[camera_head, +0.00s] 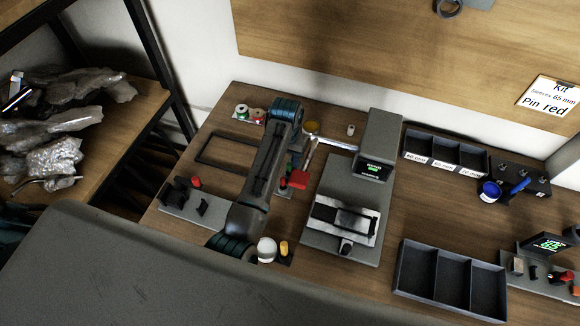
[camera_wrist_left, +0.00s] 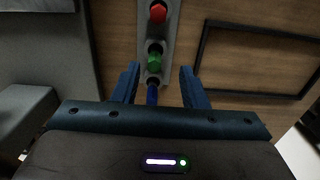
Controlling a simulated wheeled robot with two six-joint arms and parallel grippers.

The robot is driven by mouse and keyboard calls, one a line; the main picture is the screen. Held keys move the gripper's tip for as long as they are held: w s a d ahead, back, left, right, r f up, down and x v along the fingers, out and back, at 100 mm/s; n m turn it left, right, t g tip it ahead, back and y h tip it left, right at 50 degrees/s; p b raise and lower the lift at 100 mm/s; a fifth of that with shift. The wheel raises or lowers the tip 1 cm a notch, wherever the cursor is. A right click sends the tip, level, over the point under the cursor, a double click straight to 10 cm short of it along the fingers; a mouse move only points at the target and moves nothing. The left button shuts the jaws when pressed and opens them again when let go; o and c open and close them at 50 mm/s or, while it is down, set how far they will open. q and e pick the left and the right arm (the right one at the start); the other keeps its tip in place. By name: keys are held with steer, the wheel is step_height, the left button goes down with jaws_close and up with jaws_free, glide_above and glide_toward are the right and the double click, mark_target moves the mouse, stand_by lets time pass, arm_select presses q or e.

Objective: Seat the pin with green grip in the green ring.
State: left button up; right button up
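In the left wrist view a grey strip holds a row of small grips: red, green, and a blue one nearest the gripper. The pin with green grip (camera_wrist_left: 155,60) stands in the strip, just beyond my fingertips. My left gripper (camera_wrist_left: 162,76) is open, its two blue fingers apart on either side of the strip's near end and holding nothing. In the head view my left arm covers most of the strip and the fingers; a bit of green (camera_head: 290,164) shows beside it. A small round piece with green (camera_head: 242,111), perhaps the green ring, sits at the back left. My right gripper is not in view.
A black frame (camera_head: 203,160) lies flat left of my arm; it also shows in the wrist view (camera_wrist_left: 201,56). A grey device (camera_head: 378,150) with a display stands to the right. Divided dark trays (camera_head: 398,277) lie further right. A red piece (camera_head: 258,117) sits beside the green one.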

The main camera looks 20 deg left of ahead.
mark_target(289, 164)
arm_select(q)
steer(key=shift+d+f+p, duration=0.15)
steer(key=shift+f+p, duration=0.45)
steer(key=shift+f, duration=0.05)
step_height(289, 164, down, 3)
steer(key=shift+d+f+p, duration=0.15)
steer(key=shift+p, duration=0.55)
steer(key=shift+f, duration=0.45)
jaws_close()
